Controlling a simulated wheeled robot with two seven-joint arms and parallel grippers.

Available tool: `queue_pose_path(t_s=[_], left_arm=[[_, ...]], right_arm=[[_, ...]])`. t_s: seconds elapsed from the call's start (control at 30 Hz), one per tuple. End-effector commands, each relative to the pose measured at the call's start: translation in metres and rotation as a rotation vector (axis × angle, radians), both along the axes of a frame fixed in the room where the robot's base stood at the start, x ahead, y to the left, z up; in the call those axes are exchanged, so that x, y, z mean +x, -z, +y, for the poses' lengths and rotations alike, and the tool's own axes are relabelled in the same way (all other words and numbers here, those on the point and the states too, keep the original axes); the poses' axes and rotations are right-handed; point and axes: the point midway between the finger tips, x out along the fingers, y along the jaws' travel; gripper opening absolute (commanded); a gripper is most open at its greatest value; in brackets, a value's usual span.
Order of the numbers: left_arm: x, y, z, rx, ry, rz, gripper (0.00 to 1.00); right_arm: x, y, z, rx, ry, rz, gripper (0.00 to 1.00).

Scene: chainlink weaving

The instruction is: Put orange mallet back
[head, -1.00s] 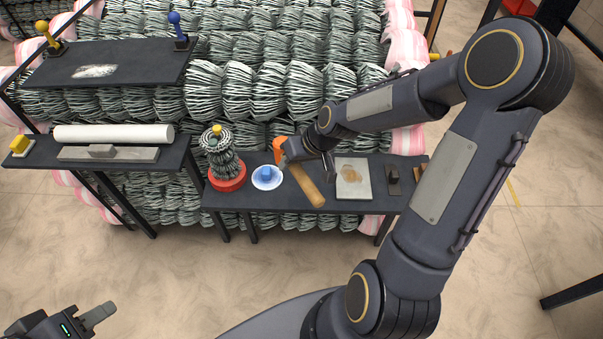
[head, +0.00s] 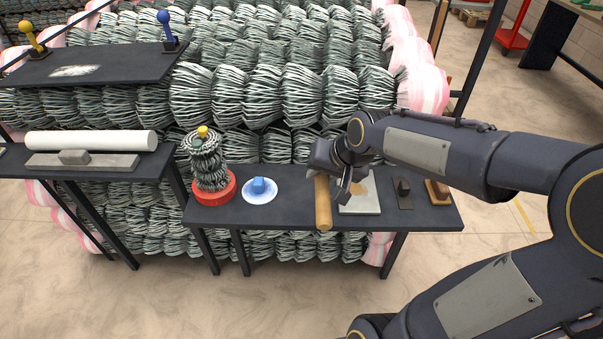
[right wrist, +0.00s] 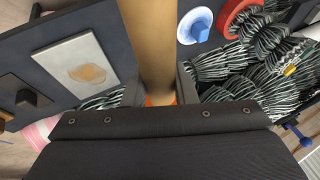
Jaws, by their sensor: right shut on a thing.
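The orange mallet's wooden handle (head: 323,205) points toward the front edge of the dark table (head: 285,212), between the white dish and the pale slab. My right gripper (head: 340,188) covers the mallet's head in the head view. In the right wrist view the handle (right wrist: 152,45) runs between the two fingers of my right gripper (right wrist: 158,90), which is shut on it. A sliver of orange (right wrist: 160,100) shows below the handle there. I cannot tell whether the mallet touches the table. My left gripper is out of view.
A white dish with a blue piece (head: 259,189) and a red-based stack (head: 214,186) stand to the left. A pale slab (head: 361,205), a small dark block (head: 404,191) and a wooden block (head: 437,190) lie to the right. Stacked wire coils (head: 240,100) fill the back.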

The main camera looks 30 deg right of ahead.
Motion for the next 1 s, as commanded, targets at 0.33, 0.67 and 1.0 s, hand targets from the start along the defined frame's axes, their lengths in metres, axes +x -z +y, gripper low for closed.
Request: queue_pose_path(t_s=[0.33,0.67,1.0], left_arm=[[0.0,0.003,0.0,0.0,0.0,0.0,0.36],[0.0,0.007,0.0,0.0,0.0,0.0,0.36],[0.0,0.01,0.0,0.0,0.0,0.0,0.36]], right_arm=[[0.075,0.035,-0.014,0.002,-0.003,0.001,0.0],[0.12,0.081,-0.024,0.001,-0.001,-0.001,0.0],[0.134,0.109,-0.027,0.001,-0.001,0.002,0.0]])
